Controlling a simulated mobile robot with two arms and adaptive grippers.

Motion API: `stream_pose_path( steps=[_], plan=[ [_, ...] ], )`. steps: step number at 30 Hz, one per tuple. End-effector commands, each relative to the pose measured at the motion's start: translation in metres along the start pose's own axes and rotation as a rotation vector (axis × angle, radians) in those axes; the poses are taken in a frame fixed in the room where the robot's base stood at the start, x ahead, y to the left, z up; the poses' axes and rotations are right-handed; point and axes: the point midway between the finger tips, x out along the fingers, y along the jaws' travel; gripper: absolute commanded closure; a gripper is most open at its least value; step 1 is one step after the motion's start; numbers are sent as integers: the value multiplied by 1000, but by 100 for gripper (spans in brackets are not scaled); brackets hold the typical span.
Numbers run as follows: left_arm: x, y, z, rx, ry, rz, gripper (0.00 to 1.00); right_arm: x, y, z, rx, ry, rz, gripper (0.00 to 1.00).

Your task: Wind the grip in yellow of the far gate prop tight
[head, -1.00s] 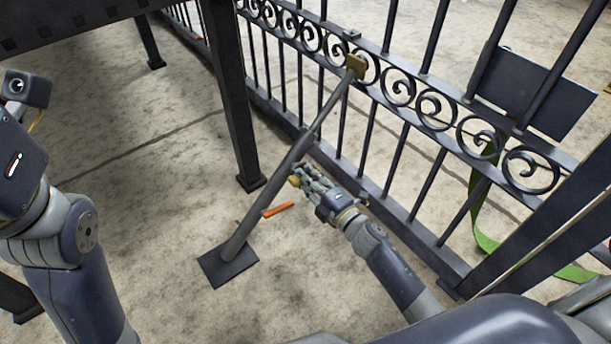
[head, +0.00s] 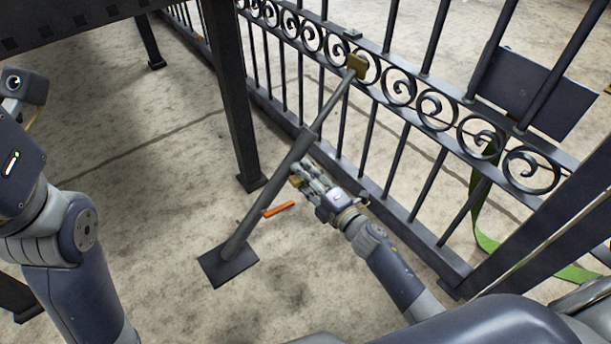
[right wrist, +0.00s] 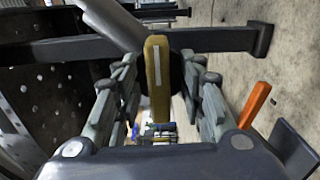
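The gate prop (head: 270,190) is a grey slanted tube from a square foot plate (head: 228,264) up to a yellowish pad (head: 357,66) at the gate. Its yellow grip (head: 296,181) shows small at mid-tube, partly hidden by my right gripper (head: 307,178). In the right wrist view the yellow grip (right wrist: 157,75), with a pale stripe, stands between the two fingers of the right gripper (right wrist: 160,85). Gaps show on both sides, so the fingers look open around it. My left arm is at the left edge; its gripper is out of view.
An orange bar (head: 279,209) juts beside the lower tube. The scrollwork gate (head: 398,88) runs behind the prop, with a dark plate (head: 535,92) and a green strap (head: 481,215) at right. A dark table leg (head: 232,100) stands left of the prop.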

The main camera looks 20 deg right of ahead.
Motion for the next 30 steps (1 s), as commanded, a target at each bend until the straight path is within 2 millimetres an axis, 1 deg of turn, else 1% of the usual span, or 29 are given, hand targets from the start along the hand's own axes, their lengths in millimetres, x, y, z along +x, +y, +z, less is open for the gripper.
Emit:
stream_pose_path(
  steps=[5, 8, 11, 18, 21, 25, 30],
  plan=[
    [-1, 0, 2, 1, -6, 2, 67, -3, 0, 1, 1, -1, 0, 63],
    [-1, 0, 1, 1, -3, 2, 67, -13, -1, 1, 1, -2, -2, 63],
    [0, 0, 0, 1, -2, 2, 67, -29, -1, 0, 0, -1, -3, 63],
    [0, 0, 0, 1, 1, 2, 67, -76, -1, 0, 1, -1, -3, 63],
    [0, 0, -1, 1, 1, 2, 67, -92, -1, 0, 2, 0, -2, 63],
    [0, 0, -1, 1, 2, 2, 67, -109, -1, 0, 0, 0, -2, 63],
    [0, 0, -1, 1, 2, 2, 67, -119, 0, 0, 0, 0, 0, 63]
  ],
)
